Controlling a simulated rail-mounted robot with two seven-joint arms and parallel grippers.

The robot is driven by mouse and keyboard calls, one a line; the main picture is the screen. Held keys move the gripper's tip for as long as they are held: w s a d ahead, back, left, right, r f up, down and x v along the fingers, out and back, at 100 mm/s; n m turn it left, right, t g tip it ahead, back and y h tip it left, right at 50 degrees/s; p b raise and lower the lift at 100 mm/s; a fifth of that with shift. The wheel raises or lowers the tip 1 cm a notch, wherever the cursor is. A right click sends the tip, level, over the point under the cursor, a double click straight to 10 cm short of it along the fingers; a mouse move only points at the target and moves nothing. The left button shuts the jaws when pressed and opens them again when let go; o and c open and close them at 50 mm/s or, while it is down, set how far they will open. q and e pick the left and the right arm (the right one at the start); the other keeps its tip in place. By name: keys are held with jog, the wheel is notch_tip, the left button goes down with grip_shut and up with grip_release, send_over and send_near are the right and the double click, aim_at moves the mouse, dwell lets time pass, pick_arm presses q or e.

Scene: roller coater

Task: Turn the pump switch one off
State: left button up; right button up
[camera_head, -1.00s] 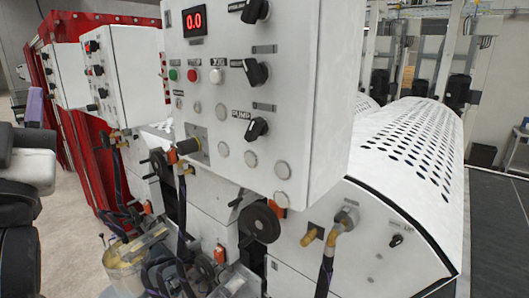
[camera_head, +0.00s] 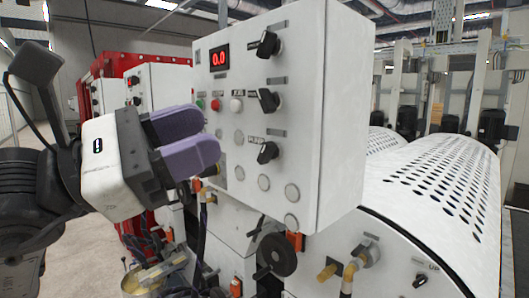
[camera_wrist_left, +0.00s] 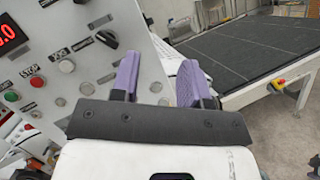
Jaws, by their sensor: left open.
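My left gripper (camera_head: 208,133) has two purple fingers and is open and empty. It appears to the left of the pump switch in the head view, apart from it, with the fingers pointing right. In the left wrist view the open fingers (camera_wrist_left: 158,68) stand in front of the panel. A black knob (camera_wrist_left: 106,39) shows beside the left finger there; I cannot tell which switch it is. My right gripper is not in view.
Two more black knobs, an upper one (camera_head: 268,44) and a middle one (camera_head: 268,100), sit above the pump switch. A red 0.0 display (camera_head: 219,58) and small buttons are on the panel's left. A perforated white cover (camera_head: 440,175) lies right of the panel.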

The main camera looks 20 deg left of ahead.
aim_at(262, 152)
pick_arm(q)
jog(key=w+a+f+n+t+y, duration=0.1)
jog(key=w+a+f+n+y, duration=0.35)
jog(key=y, duration=0.35)
jog(key=p+x, duration=0.1)
jog(key=x, duration=0.3)
jog(key=p+x, duration=0.1)
jog(key=x, duration=0.3)
jog(key=d+p+x, duration=0.1)
jog(key=p+x, duration=0.1)
jog(key=x, duration=0.1)
jog(key=shift+w+d+r, duration=0.1)
jog(key=shift+w+r, duration=0.1)
jog(key=shift+r, duration=0.05)
jog(key=shift+w+d+f, duration=0.1)
jog(key=shift+w+d, duration=0.2)
jog(key=shift+w, duration=0.35)
grip_shut()
